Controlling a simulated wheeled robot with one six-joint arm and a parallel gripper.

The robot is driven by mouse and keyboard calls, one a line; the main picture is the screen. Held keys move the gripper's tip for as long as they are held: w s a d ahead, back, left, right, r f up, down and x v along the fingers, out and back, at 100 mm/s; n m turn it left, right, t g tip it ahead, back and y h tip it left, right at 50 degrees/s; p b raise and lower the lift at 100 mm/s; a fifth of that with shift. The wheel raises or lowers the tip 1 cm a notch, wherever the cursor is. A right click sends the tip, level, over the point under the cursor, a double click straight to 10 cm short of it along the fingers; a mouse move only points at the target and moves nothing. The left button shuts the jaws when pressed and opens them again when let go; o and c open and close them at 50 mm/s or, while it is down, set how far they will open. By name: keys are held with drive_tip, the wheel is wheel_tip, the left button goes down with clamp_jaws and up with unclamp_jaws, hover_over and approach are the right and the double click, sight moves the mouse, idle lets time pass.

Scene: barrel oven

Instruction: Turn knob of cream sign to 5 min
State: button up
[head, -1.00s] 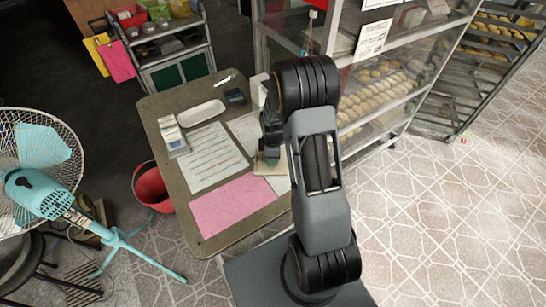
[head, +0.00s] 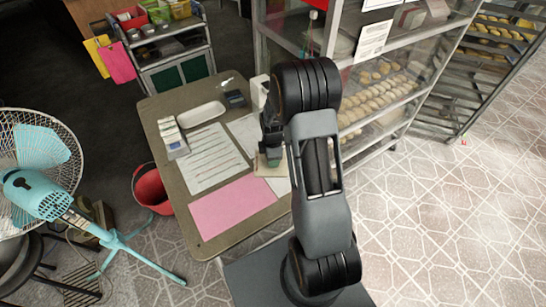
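A small cream piece (head: 262,170) lies or stands on the table at its right side, in the head view. It seems to be the cream sign, but its knob and any minute marks are hidden or too small to make out. My gripper (head: 271,157) points down right at this cream piece and covers part of it. Its fingertips are small and dark, and I cannot tell whether they are open or shut, or whether they touch a knob.
The brown table (head: 185,190) holds a pink sheet (head: 232,206), white papers (head: 212,158), a white tray (head: 201,114) and a dark device (head: 235,98). A glass bread cabinet (head: 375,95) stands close to my arm. A blue fan (head: 40,190) and red bucket (head: 152,187) are at left.

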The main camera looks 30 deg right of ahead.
drive_tip(key=o, duration=0.5)
drive_tip(key=shift+c, duration=0.2)
wheel_tip(320, 180, up, 14)
idle(0.4)
drive_tip(key=shift+f, duration=0.1)
idle(0.4)
drive_tip(key=s+a+r+m+t+p, duration=0.1)
drive_tip(key=s+a+r+m, duration=0.3)
drive_tip(key=s+m, duration=0.3)
drive_tip(key=s+a+r+m+t+p, duration=0.1)
drive_tip(key=s+a+r+m+t, duration=0.1)
drive_tip(key=s+a+r+m, duration=0.3)
drive_tip(key=s+r+m, duration=0.2)
drive_tip(key=s, duration=0.2)
drive_tip(key=shift+s+a+m+t, duration=0.2)
drive_tip(key=shift+m+t, duration=0.1)
drive_tip(key=shift+m, duration=0.1)
